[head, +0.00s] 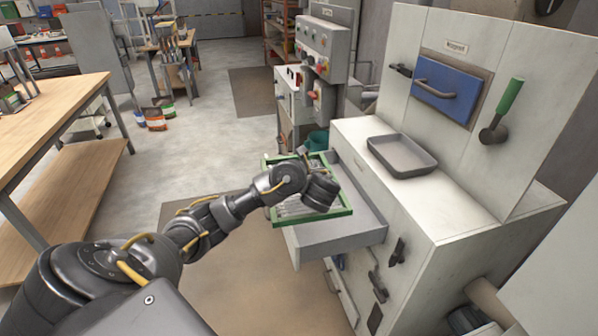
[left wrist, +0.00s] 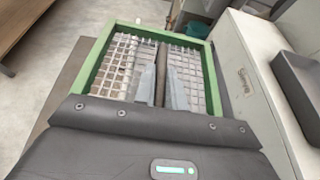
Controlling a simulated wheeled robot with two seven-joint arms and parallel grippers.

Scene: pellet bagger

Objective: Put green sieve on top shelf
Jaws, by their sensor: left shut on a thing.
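The green sieve (head: 328,217) is a rectangular green frame with a metal mesh. In the head view it is at the open grey drawer (head: 345,232) of the white machine; whether it touches the drawer is unclear. My left gripper (head: 319,193) is over the sieve and hides part of its mesh. In the left wrist view, the fingers of my left gripper (left wrist: 162,88) are closed on a dark bar across the middle of the sieve (left wrist: 88,83). My right gripper is not in view. I cannot make out which surface is the top shelf.
A grey tray (head: 402,157) lies on the machine's white ledge, right of the sieve. The machine has a blue door (head: 447,88) and a green-handled lever (head: 508,97). A control cabinet (head: 322,45) stands behind. A wooden workbench (head: 55,100) is at left, with open floor between.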

